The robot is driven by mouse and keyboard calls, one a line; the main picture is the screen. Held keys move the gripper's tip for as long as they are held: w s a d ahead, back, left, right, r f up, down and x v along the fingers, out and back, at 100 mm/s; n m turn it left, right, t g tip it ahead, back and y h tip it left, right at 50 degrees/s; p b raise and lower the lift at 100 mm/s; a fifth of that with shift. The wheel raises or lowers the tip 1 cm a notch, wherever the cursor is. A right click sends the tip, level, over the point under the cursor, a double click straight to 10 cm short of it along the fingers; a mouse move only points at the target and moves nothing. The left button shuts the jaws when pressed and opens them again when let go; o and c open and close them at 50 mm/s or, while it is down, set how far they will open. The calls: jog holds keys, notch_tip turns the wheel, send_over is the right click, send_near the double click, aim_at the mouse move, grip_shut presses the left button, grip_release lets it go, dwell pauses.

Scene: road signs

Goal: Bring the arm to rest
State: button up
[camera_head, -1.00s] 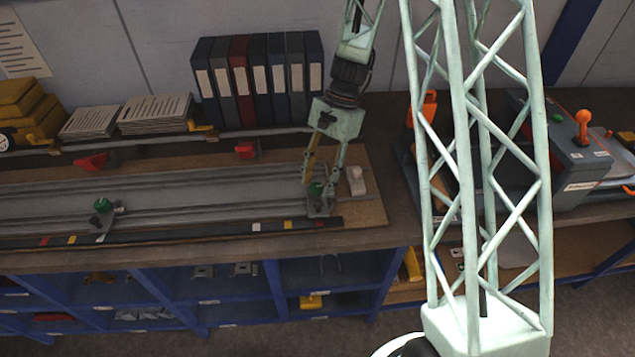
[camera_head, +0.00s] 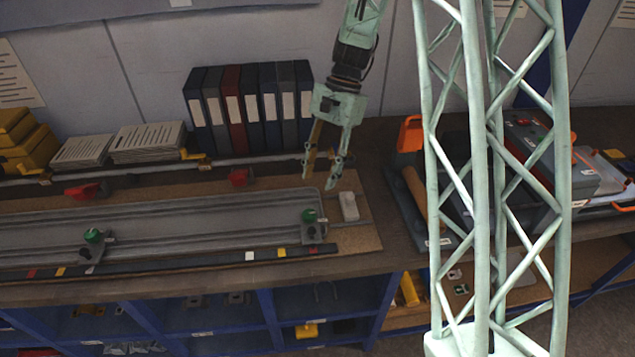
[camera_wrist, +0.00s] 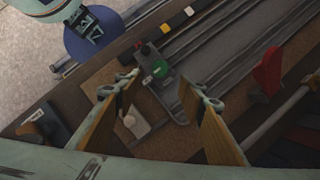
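My gripper (camera_head: 320,180) hangs from my pale green arm above the right end of the workbench jig. Its two fingers point down and stand apart with nothing between them. In the wrist view, the gripper (camera_wrist: 163,93) also shows open, with wood-coloured finger pads. Below it is a clamp with a green knob (camera_head: 309,215), which shows in the wrist view too (camera_wrist: 159,68). The fingertips are above and apart from the knob. A small white block (camera_head: 348,206) lies to the right of the clamp.
A second green-knobbed clamp (camera_head: 93,237) sits at the left of the grey rails. Binders (camera_head: 250,105) and paper stacks (camera_head: 148,142) stand behind. Space around the gripper is free.

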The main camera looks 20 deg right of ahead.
jog(key=shift+r, duration=0.25)
dwell(0.5)
jog(key=s+a+r+n+t+h+b, duration=0.1)
jog(key=s+a+r+n+t+b, duration=0.15)
jog(key=s+r, duration=0.65)
jog(key=s+a+r+n+t+h+b, duration=0.15)
jog(key=s+r+n, duration=0.25)
jog(key=s+r, duration=0.45)
jog(key=s+r+n+t+b, duration=0.1)
jog(key=s+r+n, duration=0.1)
jog(key=s, duration=0.7)
jog(key=s+r+n+t+h, duration=0.1)
jog(key=s+r+n, duration=0.2)
jog(key=s, duration=0.7)
jog(key=shift+a+b, duration=0.2)
jog(key=shift+b, duration=0.15)
jog(key=shift+c, duration=0.7)
